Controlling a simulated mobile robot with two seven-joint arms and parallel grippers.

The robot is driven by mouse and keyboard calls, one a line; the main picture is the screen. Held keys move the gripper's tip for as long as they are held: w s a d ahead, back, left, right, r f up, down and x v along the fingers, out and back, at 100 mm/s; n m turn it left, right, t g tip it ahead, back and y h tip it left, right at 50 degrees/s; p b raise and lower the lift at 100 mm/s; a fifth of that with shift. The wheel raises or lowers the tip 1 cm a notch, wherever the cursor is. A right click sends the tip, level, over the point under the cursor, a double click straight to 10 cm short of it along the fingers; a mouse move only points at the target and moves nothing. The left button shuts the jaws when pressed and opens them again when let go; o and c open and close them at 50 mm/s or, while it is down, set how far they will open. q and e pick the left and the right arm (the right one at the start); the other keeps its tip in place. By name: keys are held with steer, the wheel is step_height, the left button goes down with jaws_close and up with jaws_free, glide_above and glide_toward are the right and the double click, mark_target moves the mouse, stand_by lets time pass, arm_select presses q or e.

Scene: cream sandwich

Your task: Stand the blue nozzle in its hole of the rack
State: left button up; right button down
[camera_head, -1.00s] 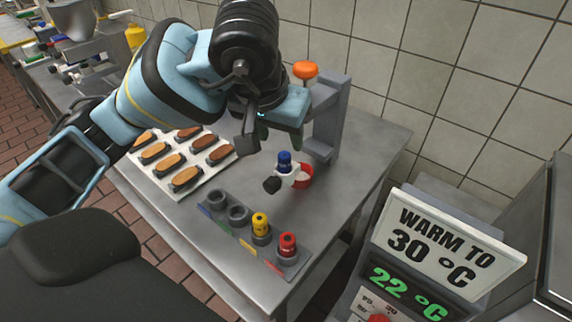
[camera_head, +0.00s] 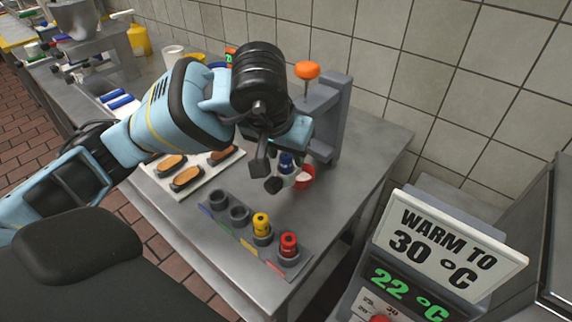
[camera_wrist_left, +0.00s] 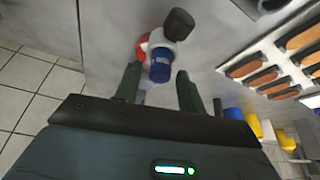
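The blue nozzle (camera_head: 286,162) is upright in a white holder with a dark knob, by a red cup-like part (camera_head: 305,176) at the foot of the grey stand. My left gripper (camera_head: 276,166) is open above and around the nozzle's near side. In the left wrist view the blue nozzle (camera_wrist_left: 161,66) shows between and just beyond the open fingertips (camera_wrist_left: 157,82); I see no grip on it. The rack (camera_head: 226,229) has two empty holes at its left, including one by a blue label (camera_head: 206,211), and yellow and red nozzles in the others. My right gripper is not in view.
A grey stand (camera_head: 328,112) with an orange knob (camera_head: 307,70) rises behind the nozzle. A white tray of éclair-like pastries (camera_head: 188,184) lies left of it. A display (camera_head: 449,235) reading "WARM TO 30 °C" and 22 °C stands at right.

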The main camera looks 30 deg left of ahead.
arm_select(q)
jaws_close()
steer(key=shift+r, duration=0.1)
steer(key=shift+r, duration=0.5)
steer(key=shift+s+d+r, duration=0.2)
steer(key=shift+r, duration=0.4)
steer(key=shift+s+d+r, duration=0.2)
steer(key=shift+r, duration=0.4)
steer(key=s+d+r, duration=0.1)
steer(key=s+d, duration=0.8)
steer(key=s, duration=0.3)
steer(key=shift+r+p, duration=0.2)
steer(key=shift+p, duration=0.25)
